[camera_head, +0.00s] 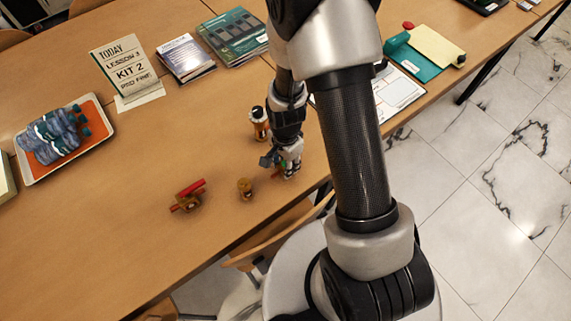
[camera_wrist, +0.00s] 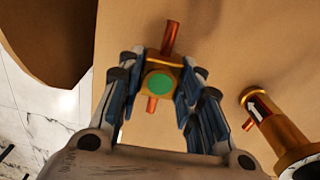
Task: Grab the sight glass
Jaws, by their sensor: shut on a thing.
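The sight glass (camera_wrist: 160,83) shows in the wrist view as a brass block with a round green face and a copper stub at each of two opposite ends. My gripper (camera_wrist: 162,68) is shut on it, with a finger on each side of the brass block. In the head view my gripper (camera_head: 288,171) is low over the table's front part, and the sight glass is mostly hidden by the fingers. I cannot tell whether it touches the table.
A brass cylinder (camera_head: 260,123) stands close behind my gripper; it also shows at right in the wrist view (camera_wrist: 277,124). A small brass fitting (camera_head: 245,188) and a red-handled valve (camera_head: 187,197) lie left. An orange-lined tray (camera_head: 98,108) is far left.

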